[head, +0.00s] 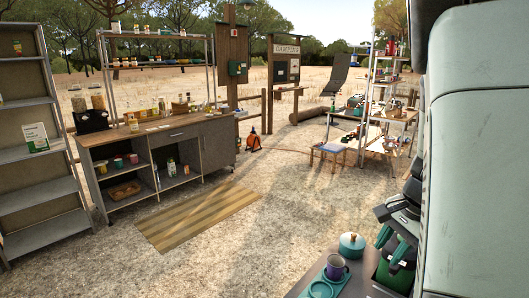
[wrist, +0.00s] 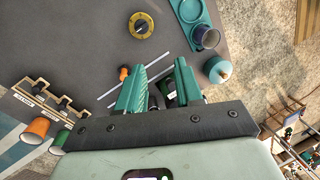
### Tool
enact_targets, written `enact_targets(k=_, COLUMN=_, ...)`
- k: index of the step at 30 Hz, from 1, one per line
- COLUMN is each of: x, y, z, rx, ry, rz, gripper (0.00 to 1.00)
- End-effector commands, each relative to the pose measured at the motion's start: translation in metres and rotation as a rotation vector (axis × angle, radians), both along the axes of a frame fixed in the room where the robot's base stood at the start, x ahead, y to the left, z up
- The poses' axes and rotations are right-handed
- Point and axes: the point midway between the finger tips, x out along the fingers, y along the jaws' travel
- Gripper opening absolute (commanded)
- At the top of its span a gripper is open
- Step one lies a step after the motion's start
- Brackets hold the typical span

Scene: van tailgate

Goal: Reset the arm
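My gripper (wrist: 162,65) shows in the wrist view with its two teal fingers apart and nothing seen held between them. In the head view my gripper (head: 392,244) hangs at the right, by the grey table (head: 308,290). In the wrist view the fingers point over the grey tabletop (wrist: 70,50). I cannot tell their exact height above it. My pale green arm fills the right edge of the head view.
A teal tray (head: 322,288), a purple mug (head: 336,267) and a teal lidded pot (head: 351,246) stand near my gripper. Open ground lies beyond.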

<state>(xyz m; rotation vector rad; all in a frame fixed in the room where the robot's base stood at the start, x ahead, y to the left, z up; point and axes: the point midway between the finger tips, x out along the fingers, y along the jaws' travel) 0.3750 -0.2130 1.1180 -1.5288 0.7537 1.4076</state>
Motion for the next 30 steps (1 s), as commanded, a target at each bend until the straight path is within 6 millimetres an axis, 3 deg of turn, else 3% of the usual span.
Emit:
enact_targets(k=1, x=-0.003, y=0.022, z=0.024, rx=0.001, ry=-0.04, rz=0.079, gripper=0.35)
enact_targets(k=6, x=-0.028, y=0.086, z=0.086, rx=-0.035, ry=-0.14, rz=0.353, gripper=0.35)
enact_targets(k=12, x=-0.08, y=0.144, z=0.139, rx=-0.154, ry=-0.247, rz=0.67, gripper=0.35)
enact_targets(k=15, x=-0.11, y=0.164, z=0.156, rx=-0.241, ry=-0.294, rz=0.814, gripper=0.35)
enact_targets(k=22, x=-0.161, y=0.184, z=0.173, rx=-0.431, ry=-0.355, rz=1.032, gripper=0.35)
enact_targets(k=30, x=-0.174, y=0.187, z=0.175, rx=-0.495, ry=-0.368, rz=1.089, gripper=0.35)
